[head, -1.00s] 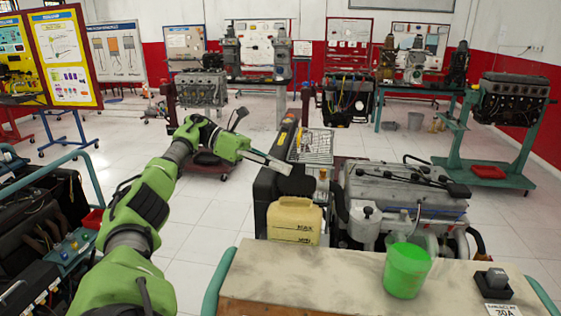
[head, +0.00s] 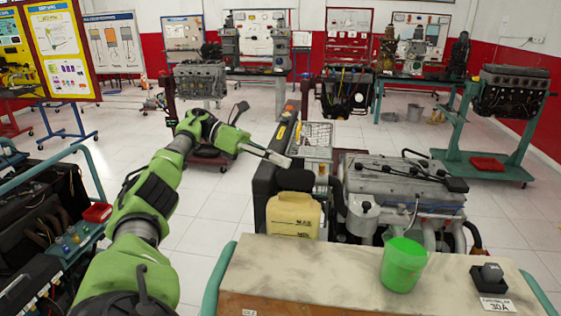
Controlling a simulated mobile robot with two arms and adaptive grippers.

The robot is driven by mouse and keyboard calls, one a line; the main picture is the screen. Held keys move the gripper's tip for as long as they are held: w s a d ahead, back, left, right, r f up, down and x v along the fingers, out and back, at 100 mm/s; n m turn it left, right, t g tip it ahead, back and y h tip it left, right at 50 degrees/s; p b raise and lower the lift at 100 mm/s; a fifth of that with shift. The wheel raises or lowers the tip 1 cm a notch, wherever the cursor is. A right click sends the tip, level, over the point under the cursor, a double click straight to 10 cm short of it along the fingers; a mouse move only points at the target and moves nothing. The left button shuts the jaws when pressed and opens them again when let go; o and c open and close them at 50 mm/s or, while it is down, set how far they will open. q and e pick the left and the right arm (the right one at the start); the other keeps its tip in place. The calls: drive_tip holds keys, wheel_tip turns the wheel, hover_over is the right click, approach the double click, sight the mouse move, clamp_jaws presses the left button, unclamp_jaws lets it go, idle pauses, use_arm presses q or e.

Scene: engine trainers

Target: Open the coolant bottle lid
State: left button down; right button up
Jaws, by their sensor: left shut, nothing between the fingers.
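The coolant bottle (head: 294,216) is a cream-yellow tank standing at the left of the engine, behind the workbench. Its black lid (head: 295,180) sits on top and looks closed. My left gripper (head: 281,160) reaches in from the left. It is shut and empty, its tip just above and behind the lid in the picture. I cannot tell whether it touches the lid. My right gripper is not in view.
The engine (head: 404,191) stands right of the bottle. A green cup (head: 403,266) and a small black device (head: 491,274) stand on the workbench (head: 315,277) in front. A wire basket (head: 312,141) lies behind the lid. Open tiled floor is left of the bottle.

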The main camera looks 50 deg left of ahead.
use_arm(q)
wheel_tip(320, 180, up, 11)
idle(0.9)
